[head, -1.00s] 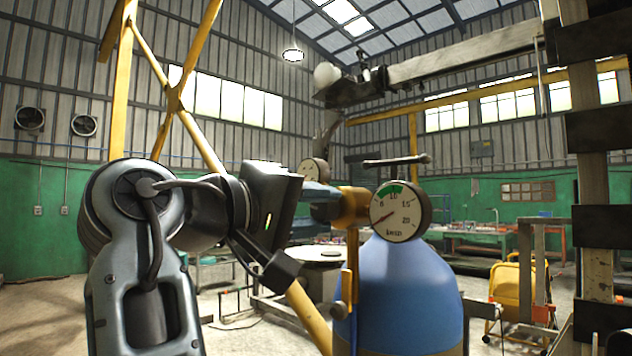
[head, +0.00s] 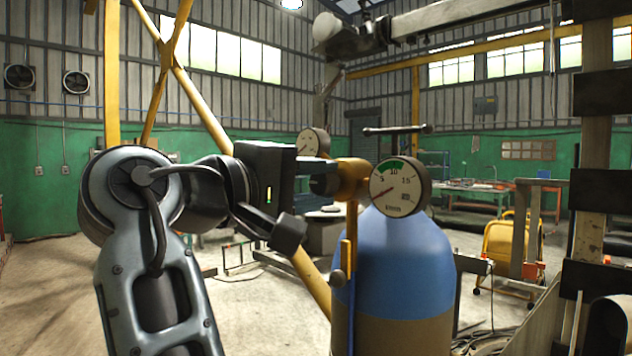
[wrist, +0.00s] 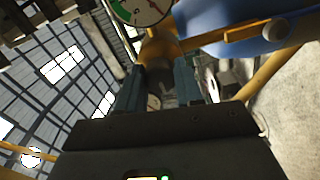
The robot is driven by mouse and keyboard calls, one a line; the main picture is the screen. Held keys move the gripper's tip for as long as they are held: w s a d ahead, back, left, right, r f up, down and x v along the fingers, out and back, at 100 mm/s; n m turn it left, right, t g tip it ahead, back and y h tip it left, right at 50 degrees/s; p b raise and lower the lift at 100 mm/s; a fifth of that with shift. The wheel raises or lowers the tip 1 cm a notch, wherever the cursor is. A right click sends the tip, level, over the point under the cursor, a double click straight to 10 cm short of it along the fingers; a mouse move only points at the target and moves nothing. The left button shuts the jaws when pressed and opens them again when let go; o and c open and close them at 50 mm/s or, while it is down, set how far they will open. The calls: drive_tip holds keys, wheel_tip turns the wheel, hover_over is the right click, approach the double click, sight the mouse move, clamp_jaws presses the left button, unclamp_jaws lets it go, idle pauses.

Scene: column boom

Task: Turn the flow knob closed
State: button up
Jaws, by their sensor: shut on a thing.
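The dark flow knob (head: 326,184) sits on the left side of the brass regulator body (head: 351,178), atop the blue gas cylinder (head: 400,262). My gripper (head: 314,172) reaches it from the left, and its fingers are shut on the knob. In the wrist view my two fingers (wrist: 159,90) lie either side of the dark knob (wrist: 160,76), with the brass body just beyond. The round gauge (head: 400,187) faces the head view, its needle pointing to the lower left. The fingers hide part of the knob, so its turn angle cannot be told.
A second gauge (head: 313,143) stands behind my fingers. A dark T-bar (head: 397,129) rises above the regulator. A yellow diagonal brace (head: 312,296) passes left of the cylinder. A dark-banded post (head: 594,180) stands at right. Open floor lies at left.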

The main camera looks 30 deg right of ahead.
drive_tip(key=o, duration=1)
drive_tip(key=shift+o, duration=0.2)
drive_tip(key=b+v, duration=0.2)
drive_tip(key=v, duration=0.5)
drive_tip(key=shift+a, duration=0.4)
